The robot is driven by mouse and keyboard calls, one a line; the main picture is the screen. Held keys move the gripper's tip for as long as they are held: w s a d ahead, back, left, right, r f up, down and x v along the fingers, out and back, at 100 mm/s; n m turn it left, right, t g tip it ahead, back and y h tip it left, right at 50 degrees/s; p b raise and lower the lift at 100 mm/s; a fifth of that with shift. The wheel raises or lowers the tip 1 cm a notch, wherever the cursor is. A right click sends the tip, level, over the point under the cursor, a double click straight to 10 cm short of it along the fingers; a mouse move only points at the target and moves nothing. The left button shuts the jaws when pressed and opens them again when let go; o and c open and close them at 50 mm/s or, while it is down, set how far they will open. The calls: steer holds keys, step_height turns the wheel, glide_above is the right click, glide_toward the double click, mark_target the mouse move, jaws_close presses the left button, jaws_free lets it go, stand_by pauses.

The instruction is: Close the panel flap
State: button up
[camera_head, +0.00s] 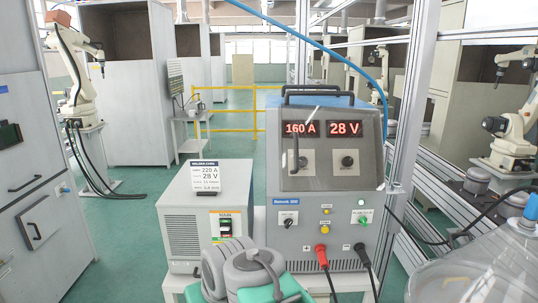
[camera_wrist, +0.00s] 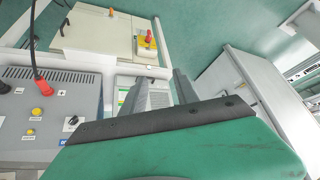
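The welding machine (camera_head: 325,247) stands right of centre in the head view. Its clear panel flap (camera_head: 325,182) lies in front of the 160 A and 28 V displays and has a dark upright handle (camera_head: 295,155) at its left. I cannot tell whether the flap is flush with the panel or tilted out. My gripper (camera_wrist: 160,88) shows two grey fingers apart in the wrist view, with nothing seen between them. In the head view my arm is low, in front of the machine, and the fingertips are not clear. The flap is not seen in the wrist view.
A white-grey power unit (camera_head: 190,225) with a card on top stands left of the machine. Red (camera_head: 323,262) and black (camera_head: 366,262) cables hang from the machine's lower front. A metal frame post (camera_head: 413,95) rises at the right. A clear dome (camera_head: 480,275) fills the lower right corner.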

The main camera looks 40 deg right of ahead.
mark_target(297, 152)
steer(key=w+d+r+m+t+h+b, duration=0.1)
steer(key=w+d+r+t, duration=0.1)
steer(key=w+d+r, duration=0.4)
steer(key=w+d+r+m+t+b, duration=0.1)
steer(key=w+d+r+t, duration=0.2)
steer(key=d, duration=0.6)
steer(key=w+d+r+m+t+h, duration=0.1)
steer(key=w+d+r+t, duration=0.15)
steer(key=w+d, duration=0.4)
steer(key=s+d+r+m+t+h+b, duration=0.1)
steer(key=s+d+r+t, duration=0.1)
steer(key=d+r, duration=0.45)
steer(key=s+d+r+m+t+h, duration=0.1)
steer(key=s+d+r+t+h, duration=0.15)
steer(key=d, duration=0.75)
steer(key=shift+g+y, duration=0.35)
steer(key=shift+g, duration=0.05)
steer(key=p+x, duration=0.1)
steer(key=x, duration=0.1)
steer(key=p+x, duration=0.1)
steer(key=x, duration=0.2)
steer(key=p+x, duration=0.1)
steer(key=x, duration=0.2)
steer(key=shift+w+a, duration=0.1)
steer(key=shift+a, duration=0.15)
steer(key=shift+w+n, duration=0.25)
steer(key=shift+n, duration=0.05)
steer(key=shift+c, duration=0.3)
jaws_close()
